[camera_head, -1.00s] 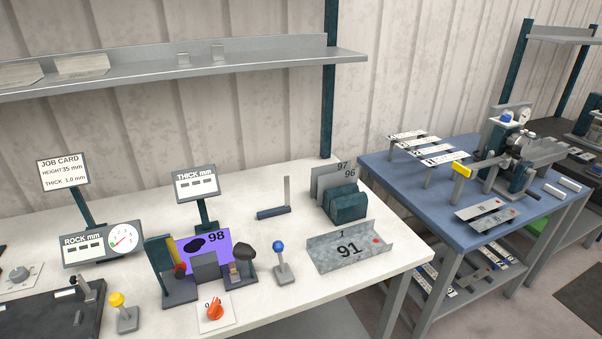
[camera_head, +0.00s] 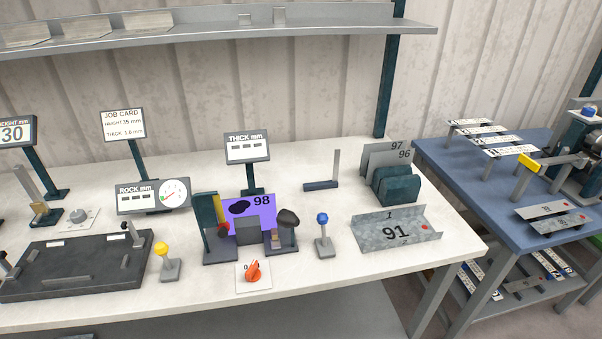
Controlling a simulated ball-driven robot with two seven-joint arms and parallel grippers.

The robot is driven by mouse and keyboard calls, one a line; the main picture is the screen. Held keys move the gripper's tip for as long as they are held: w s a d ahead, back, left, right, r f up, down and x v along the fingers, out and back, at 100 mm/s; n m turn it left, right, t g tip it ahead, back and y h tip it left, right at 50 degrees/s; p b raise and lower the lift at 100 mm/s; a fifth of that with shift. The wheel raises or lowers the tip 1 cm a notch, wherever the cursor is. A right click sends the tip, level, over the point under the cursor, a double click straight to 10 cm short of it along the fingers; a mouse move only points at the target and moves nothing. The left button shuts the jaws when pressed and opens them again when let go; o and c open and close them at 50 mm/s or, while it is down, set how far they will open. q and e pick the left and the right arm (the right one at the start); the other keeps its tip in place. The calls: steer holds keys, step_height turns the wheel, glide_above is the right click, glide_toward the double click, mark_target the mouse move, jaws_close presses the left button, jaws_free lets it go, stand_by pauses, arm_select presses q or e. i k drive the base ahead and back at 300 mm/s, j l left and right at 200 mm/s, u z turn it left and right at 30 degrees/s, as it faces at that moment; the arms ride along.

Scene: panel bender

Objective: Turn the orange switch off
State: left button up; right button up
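The orange switch (camera_head: 253,270) is a rotary knob on a small white plate near the front edge of the white bench. A "0" mark shows at the plate's upper left. The knob is tilted, its upper end leaning a little right; I cannot read the mark it points to. It stands in front of a small fixture (camera_head: 222,243) that holds a purple panel (camera_head: 262,213) marked 98. Neither of my grippers is in view.
A yellow-knobbed lever (camera_head: 162,252) stands left of the switch and a blue-knobbed lever (camera_head: 322,222) right of it. A dark plate (camera_head: 75,268) lies at left. Bench space before the switch is clear.

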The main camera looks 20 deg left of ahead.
mark_target(253, 273)
steer(key=i+j+u, duration=0.1)
steer(key=u, duration=0.95)
